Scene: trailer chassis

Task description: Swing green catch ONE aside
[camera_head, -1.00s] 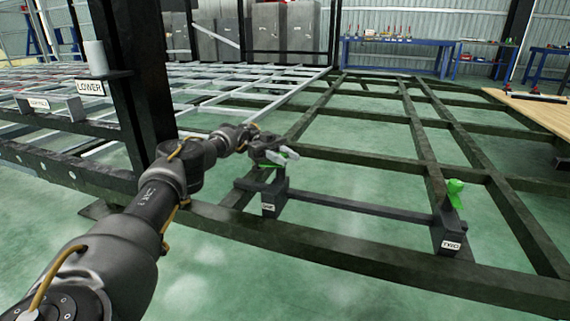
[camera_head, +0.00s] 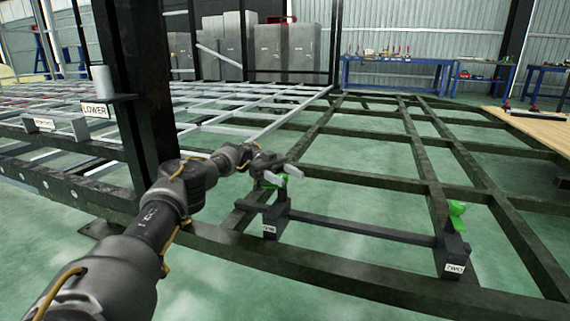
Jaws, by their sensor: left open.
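Green catch ONE (camera_head: 282,187) sits on top of a dark block with the label ONE (camera_head: 269,229), at the left end of a dark bar on the chassis frame. Only part of its green shows; my left gripper hides the rest. My left gripper (camera_head: 287,172) is open, right at the top of this catch. I cannot tell whether its fingers touch the catch. A second green catch (camera_head: 457,214) stands upright on the block labelled TWO (camera_head: 454,268), at the right end of the bar. My right gripper is not in view.
The dark bar (camera_head: 360,230) joins the two blocks. Dark frame beams (camera_head: 420,155) surround them, with open floor between. A black post (camera_head: 138,110) with a LOWER label (camera_head: 95,110) stands left, close to my left arm. Blue workbenches (camera_head: 395,72) stand at the back.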

